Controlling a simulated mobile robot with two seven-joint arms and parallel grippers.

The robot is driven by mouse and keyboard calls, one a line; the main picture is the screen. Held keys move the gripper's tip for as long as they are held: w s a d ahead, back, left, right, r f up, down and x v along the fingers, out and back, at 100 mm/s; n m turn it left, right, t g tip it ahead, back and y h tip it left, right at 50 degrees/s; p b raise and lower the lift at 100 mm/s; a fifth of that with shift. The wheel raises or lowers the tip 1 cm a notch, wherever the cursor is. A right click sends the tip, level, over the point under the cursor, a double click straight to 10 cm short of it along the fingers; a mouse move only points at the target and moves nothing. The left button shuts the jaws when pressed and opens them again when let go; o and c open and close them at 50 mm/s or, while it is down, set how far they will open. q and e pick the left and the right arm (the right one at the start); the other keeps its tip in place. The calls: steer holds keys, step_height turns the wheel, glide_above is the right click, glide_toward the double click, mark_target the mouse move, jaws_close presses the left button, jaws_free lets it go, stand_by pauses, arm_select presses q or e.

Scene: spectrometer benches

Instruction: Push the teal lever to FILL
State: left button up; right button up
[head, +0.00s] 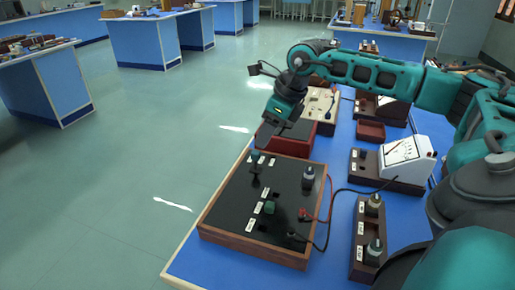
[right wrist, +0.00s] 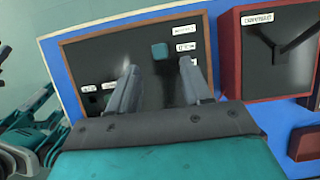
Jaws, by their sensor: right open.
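A wood-framed box with a black top panel (head: 228,212) stands on the blue bench. A teal lever knob (right wrist: 159,51) rises from the panel beside a column of white labels too small to read; in the head view this lever (head: 256,159) is at the panel's upper left. A second green knob (head: 269,208) stands nearer the panel's middle, by another row of labels. My right gripper (head: 268,129) is open above the panel's far end. In the right wrist view its fingertips (right wrist: 160,70) are spread on either side of the teal knob, touching nothing clearly. My left gripper is not visible.
A red box (head: 290,140) stands just behind the panel. A grey-topped bottle-shaped part (head: 308,178) and red and black cables (head: 328,215) are at the panel's right. A white meter (head: 408,158) stands farther right. Open floor lies left of the bench.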

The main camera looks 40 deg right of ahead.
mark_target(256, 152)
steer(key=x, duration=0.6)
steer(key=shift+c, duration=0.3)
jaws_close()
